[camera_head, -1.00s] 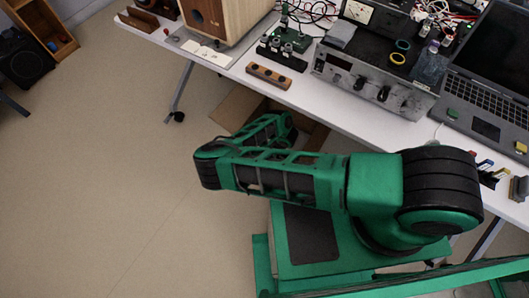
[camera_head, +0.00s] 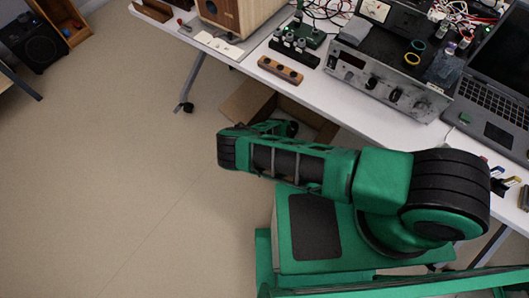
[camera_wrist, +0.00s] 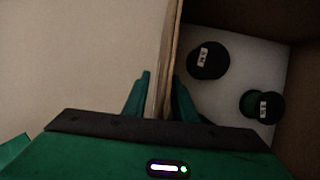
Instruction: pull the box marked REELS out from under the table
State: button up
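An open cardboard box (camera_head: 247,100) sits on the floor under the table, its left part showing past the front edge. My arm hides much of it, and no REELS marking is readable. In the wrist view, the box's wall (camera_wrist: 169,60) runs between the two green fingers of my gripper (camera_wrist: 162,88). One finger is outside the box and the other inside. Inside the box are two round black items, one at the left (camera_wrist: 208,60) and one at the right (camera_wrist: 262,104), with small labels.
The white table (camera_head: 222,66) above holds a wooden speaker (camera_head: 240,15), a metal instrument (camera_head: 385,80) and a laptop (camera_head: 495,105). The floor (camera_head: 110,180) to the left and front is clear.

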jog(key=shift+f, duration=0.2)
grip_shut()
jog(key=shift+w, duration=0.1)
dwell(1.3)
